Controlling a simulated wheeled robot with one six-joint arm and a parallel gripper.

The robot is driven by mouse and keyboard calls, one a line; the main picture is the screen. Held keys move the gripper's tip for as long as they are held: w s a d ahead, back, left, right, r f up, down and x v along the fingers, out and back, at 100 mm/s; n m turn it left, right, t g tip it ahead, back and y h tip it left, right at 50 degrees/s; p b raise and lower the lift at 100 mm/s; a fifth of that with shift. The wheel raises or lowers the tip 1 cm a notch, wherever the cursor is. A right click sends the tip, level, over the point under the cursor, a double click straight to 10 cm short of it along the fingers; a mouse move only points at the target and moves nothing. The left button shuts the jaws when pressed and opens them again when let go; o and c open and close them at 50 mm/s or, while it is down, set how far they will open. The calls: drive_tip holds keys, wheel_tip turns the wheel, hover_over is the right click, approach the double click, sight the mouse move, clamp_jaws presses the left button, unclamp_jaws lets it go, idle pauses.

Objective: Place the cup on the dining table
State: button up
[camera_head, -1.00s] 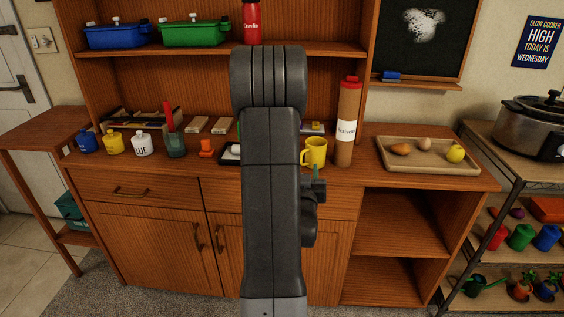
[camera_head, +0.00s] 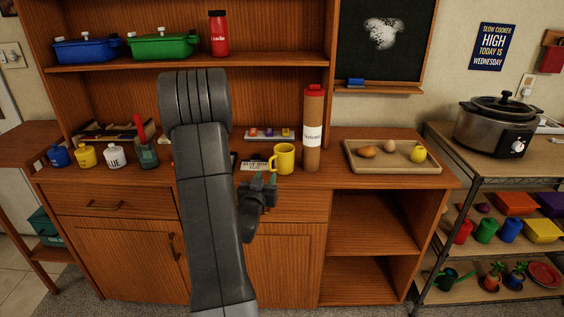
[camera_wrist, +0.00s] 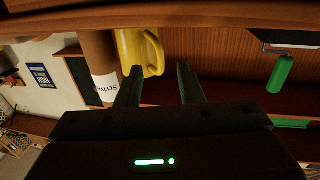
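The yellow cup (camera_head: 283,158) stands upright on the wooden cabinet's counter (camera_head: 215,182), just left of the tall brown cylinder with a white label (camera_head: 312,130). In the wrist view the cup (camera_wrist: 140,50) appears at the upper left, beyond the left finger. My gripper (camera_head: 262,183) is just in front of the counter edge, left of and lower than the cup in the picture. In the wrist view my gripper (camera_wrist: 160,85) shows its two dark green fingers apart with nothing between them. I cannot make out a dining table in these views.
A wooden tray (camera_head: 350,157) with eggs and a yellow fruit lies to the right. Small bottles (camera_head: 115,157) stand at the left of the counter. A shelf (camera_head: 190,72) overhangs the back. A wire rack with a slow cooker (camera_head: 495,125) stands at the far right.

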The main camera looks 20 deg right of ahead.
sight(270, 167)
drive_tip(key=x, duration=0.1)
drive_tip(key=p+x, duration=0.1)
drive_tip(key=x, duration=0.3)
drive_tip(key=shift+w+r, duration=0.2)
drive_tip(key=shift+r, duration=0.05)
clamp_jaws()
